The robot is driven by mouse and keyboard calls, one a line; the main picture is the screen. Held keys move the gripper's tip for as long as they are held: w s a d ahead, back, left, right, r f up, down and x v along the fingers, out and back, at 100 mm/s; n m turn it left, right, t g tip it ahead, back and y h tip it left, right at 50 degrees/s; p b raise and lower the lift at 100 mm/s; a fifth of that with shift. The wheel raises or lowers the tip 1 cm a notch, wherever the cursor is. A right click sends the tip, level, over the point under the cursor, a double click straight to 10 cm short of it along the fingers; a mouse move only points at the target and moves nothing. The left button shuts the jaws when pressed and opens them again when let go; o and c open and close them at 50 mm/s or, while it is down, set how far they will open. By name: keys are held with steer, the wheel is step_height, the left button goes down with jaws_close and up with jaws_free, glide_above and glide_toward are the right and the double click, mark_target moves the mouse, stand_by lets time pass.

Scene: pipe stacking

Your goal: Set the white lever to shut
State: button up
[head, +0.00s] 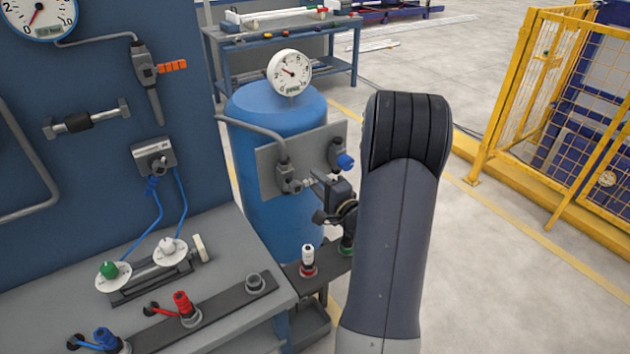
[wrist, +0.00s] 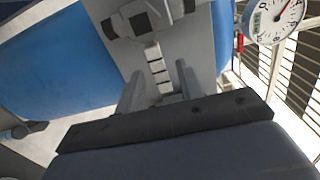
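A pale, ribbed lever (wrist: 157,68) sticks out from a valve (wrist: 143,18) on the grey panel in the wrist view. I take it as the white lever. In the head view the valve (head: 287,180) sits low on the panel in front of the blue tank, and only a small pale bit of lever (head: 309,182) shows beside my gripper. My gripper (wrist: 160,85) is open, with one finger on each side of the lever and visible gaps. In the head view my arm hides much of it. Whether a finger touches the lever is unclear.
The panel (head: 268,160) also carries a blue-knobbed valve (head: 343,160). A gauge (head: 290,72) tops the blue tank (head: 265,105). Below, a white-capped plug (head: 307,258) stands on a dark shelf. The workbench (head: 225,240) holds coloured plugs at the left. A yellow fence (head: 500,100) stands right.

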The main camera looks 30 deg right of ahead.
steer(key=s+b, duration=0.1)
steer(key=s, duration=0.8)
steer(key=shift+d, duration=0.15)
steer(key=w, duration=0.5)
steer(key=w+p, duration=0.1)
steer(key=w, duration=0.5)
steer(key=shift+a+p, duration=0.2)
steer(key=shift+p, duration=0.1)
steer(key=shift+s, duration=0.1)
steer(key=s+b, duration=0.2)
steer(key=s, duration=0.9)
steer(key=w+p, duration=0.2)
steer(key=w, duration=0.9)
steer(key=shift+w, duration=0.15)
steer(key=shift+r+n+b, duration=0.35)
steer(key=shift+r+n, duration=0.3)
steer(key=shift+n, duration=0.65)
